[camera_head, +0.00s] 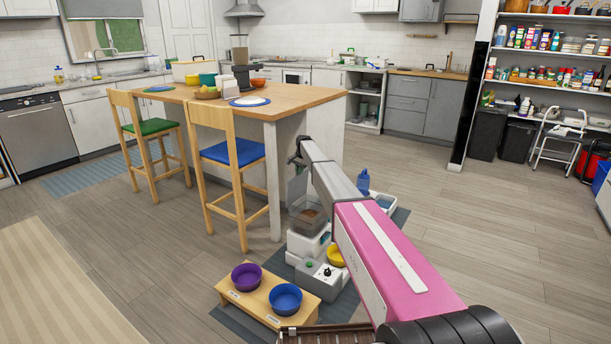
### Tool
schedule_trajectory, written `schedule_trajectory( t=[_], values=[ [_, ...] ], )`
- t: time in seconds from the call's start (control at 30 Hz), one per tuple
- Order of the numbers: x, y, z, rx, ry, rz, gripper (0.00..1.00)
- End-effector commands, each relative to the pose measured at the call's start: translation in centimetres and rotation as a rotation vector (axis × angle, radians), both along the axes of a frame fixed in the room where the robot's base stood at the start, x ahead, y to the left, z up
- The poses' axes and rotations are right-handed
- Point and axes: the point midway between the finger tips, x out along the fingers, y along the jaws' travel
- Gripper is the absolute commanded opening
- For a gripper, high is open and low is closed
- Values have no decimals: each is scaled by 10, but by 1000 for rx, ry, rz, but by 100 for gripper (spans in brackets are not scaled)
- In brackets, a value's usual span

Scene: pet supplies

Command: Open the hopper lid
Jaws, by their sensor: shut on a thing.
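The feeder's clear hopper (308,216) holds brown kibble and sits on a white base (306,244), at the end of the kitchen island. A clear, pale panel, which looks like the hopper lid (297,187), stands raised at a steep tilt above the hopper's left side. My arm reaches in from the lower right and covers the hopper's right side. My gripper (294,160) is at the arm's far end, just above the raised panel and shut on it. The fingertips are small and partly hidden, so the exact contact is not clear.
A grey box with a dial (318,278), a yellow bowl (335,257) and a wooden stand (250,300) with purple and blue bowls are in front of the feeder. A blue bottle (363,182) stands behind my arm.

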Motion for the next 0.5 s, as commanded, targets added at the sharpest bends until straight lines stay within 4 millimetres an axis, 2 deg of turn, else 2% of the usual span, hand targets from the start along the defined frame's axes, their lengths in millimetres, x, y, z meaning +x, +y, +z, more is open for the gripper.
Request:
schedule_trajectory(
  t=[0.2,0.5],
  values=[
    [17,22,0,7,-4,-1,0],
    [25,36,-2,9,-5,0,0]
  ],
)
